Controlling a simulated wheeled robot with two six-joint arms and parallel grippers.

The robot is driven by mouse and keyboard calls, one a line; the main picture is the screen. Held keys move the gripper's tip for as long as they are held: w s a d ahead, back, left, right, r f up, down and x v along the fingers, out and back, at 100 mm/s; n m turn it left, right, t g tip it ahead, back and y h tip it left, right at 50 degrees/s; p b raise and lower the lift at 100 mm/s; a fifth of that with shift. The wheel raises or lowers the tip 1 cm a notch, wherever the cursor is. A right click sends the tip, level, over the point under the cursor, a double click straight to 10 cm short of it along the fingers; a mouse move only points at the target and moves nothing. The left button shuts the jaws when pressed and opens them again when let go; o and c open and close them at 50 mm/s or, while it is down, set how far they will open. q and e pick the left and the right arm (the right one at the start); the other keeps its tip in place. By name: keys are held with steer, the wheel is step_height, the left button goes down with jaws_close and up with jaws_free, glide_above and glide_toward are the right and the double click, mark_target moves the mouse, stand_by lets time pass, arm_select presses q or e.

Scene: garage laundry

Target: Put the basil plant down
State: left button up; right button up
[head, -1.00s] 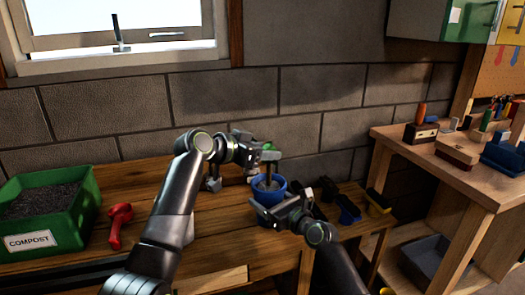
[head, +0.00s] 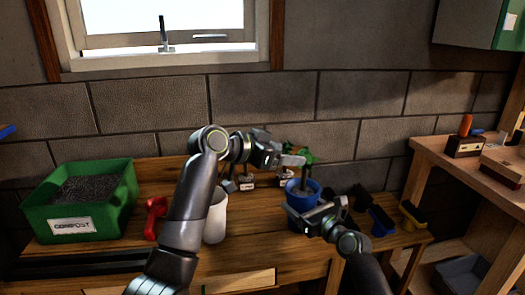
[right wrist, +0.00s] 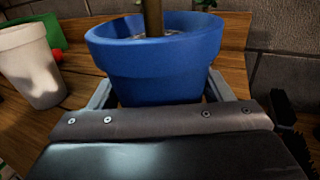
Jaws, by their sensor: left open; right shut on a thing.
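The basil plant is a blue pot (head: 303,187) with a thin dark stem and some green leaves (head: 300,152) above it, at the right part of the wooden bench. My right gripper (head: 325,212) is shut on the pot. In the right wrist view the fingers lie on both sides of the blue pot (right wrist: 155,55), which looks upright. The pot's base is hidden, so I cannot tell whether it touches the bench. My left gripper (head: 288,160) is open and empty, close to the leaves and stem.
On the bench (head: 175,260) stand a green compost box (head: 80,228), a red hand tool (head: 154,217) and a white cup (head: 215,217). Small labelled items (head: 247,184) sit behind. Dark, blue and yellow brushes (head: 380,222) lie right of the pot. A second bench (head: 450,165) stands right.

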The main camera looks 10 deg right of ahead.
arm_select(q)
steer(key=v, duration=0.6)
steer(key=shift+s+a, duration=0.2)
steer(key=shift+a, duration=0.1)
steer(key=shift+r, duration=0.1)
arm_select(e)
steer(key=o, duration=1.1)
steer(key=shift+s, duration=0.1)
